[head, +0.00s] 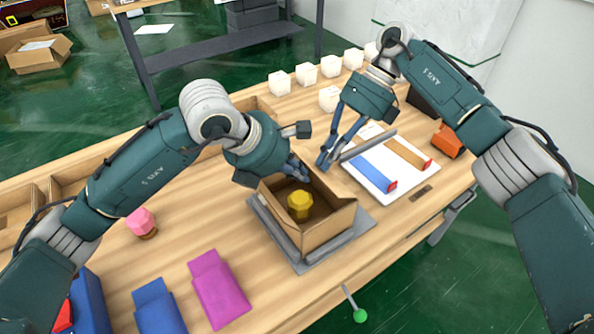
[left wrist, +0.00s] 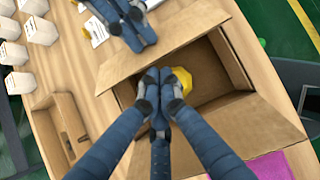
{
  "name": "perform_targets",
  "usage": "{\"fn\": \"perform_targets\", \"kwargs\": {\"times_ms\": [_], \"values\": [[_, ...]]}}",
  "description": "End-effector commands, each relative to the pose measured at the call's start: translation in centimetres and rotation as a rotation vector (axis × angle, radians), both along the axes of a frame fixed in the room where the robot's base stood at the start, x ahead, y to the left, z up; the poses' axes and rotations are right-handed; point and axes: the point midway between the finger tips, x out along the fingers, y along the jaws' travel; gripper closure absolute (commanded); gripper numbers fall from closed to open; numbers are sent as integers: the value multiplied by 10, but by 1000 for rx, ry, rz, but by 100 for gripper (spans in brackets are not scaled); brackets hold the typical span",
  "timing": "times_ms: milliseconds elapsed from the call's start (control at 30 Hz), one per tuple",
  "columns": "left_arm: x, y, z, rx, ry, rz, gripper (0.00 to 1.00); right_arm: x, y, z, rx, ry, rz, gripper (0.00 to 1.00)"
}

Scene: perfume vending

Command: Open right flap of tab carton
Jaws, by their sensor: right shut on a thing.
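The open brown carton (head: 327,226) stands in the middle of the table with a yellow piece (head: 300,203) inside. The left wrist view shows the carton's inside (left wrist: 222,85) and a flap (left wrist: 178,42) spread outward along its upper side. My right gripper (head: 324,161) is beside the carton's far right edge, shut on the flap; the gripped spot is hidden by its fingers. It also shows in the left wrist view (left wrist: 136,42). My left gripper (head: 299,172) is over the carton's back left rim. Its fingertips are together in the left wrist view (left wrist: 160,82), with nothing visible between them.
A grey plate (head: 364,221) lies under the carton. A white tray (head: 415,183) with blue and orange-brown pieces is to the right. Several white blocks (head: 306,74) line the back. Magenta (head: 220,290) and blue (head: 158,306) pieces lie at front left.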

Motion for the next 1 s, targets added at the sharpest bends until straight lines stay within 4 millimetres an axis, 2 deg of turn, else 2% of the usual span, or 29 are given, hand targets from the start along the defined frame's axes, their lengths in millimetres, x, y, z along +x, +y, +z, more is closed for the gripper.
{"fn": "perform_targets", "kwargs": {"times_ms": [200, 433, 467, 533, 1000], "values": [[5, -7, 12, -1, -1, 0, 100, 0, 0, 0, 0, -1, -1, 100], [5, -8, 14, -5, -5, -1, 100, 0, 0, 0, 0, 0, 0, 100], [5, -8, 14, -6, -5, -1, 100, 0, 1, 0, 0, 0, 0, 88], [5, -8, 14, -7, -6, -1, 100, 0, 1, -1, 0, 1, 1, 74], [5, -8, 14, -7, -4, -1, 100, 1, -2, 4, -1, 1, 2, 73]]}}
